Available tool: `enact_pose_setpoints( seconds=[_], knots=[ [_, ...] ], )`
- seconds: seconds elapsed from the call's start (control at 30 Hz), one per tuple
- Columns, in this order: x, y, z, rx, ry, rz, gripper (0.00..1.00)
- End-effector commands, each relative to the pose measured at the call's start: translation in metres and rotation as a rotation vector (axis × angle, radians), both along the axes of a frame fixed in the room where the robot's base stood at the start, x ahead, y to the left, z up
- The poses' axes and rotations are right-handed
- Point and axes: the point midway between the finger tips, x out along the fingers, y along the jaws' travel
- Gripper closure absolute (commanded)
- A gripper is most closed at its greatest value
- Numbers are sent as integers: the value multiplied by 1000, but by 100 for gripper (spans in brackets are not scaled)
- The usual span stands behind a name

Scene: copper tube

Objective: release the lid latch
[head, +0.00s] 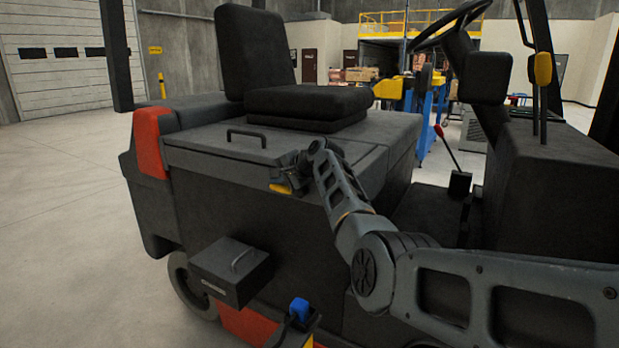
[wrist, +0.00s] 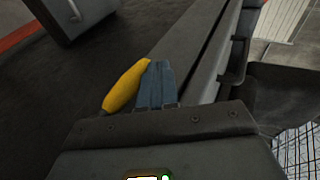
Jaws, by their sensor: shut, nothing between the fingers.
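The yellow latch (head: 280,188) is on the upper side of the dark forklift body, just below the lid's edge. It shows in the wrist view as a yellow tapered lever (wrist: 127,87), slanted, just left of my fingers. My gripper (head: 288,178) is at the latch, shut and empty. In the wrist view its blue-grey fingers (wrist: 158,72) lie together beside the latch's upper end; I cannot tell whether they touch it. The lid (head: 210,149), with a black bar handle (head: 246,137), lies flat and looks closed. My gripper and arm hide part of its front edge.
The black seat (head: 308,103) stands behind the lid. A dark box (head: 228,272) with a grey handle juts out low on the forklift's side, and a blue connector (head: 299,309) is near it. The steering column (head: 485,75) rises at right. Open floor lies at left.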

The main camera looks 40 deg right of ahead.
Motion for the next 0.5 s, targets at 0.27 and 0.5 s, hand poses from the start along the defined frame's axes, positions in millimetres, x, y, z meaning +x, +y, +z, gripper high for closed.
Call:
enact_pose_setpoints(
  seconds=[0.27,0.5],
  knots=[
    [1,2,23,0,-1,1,100],
    [0,9,60,-4,-6,2,100]
  ],
)
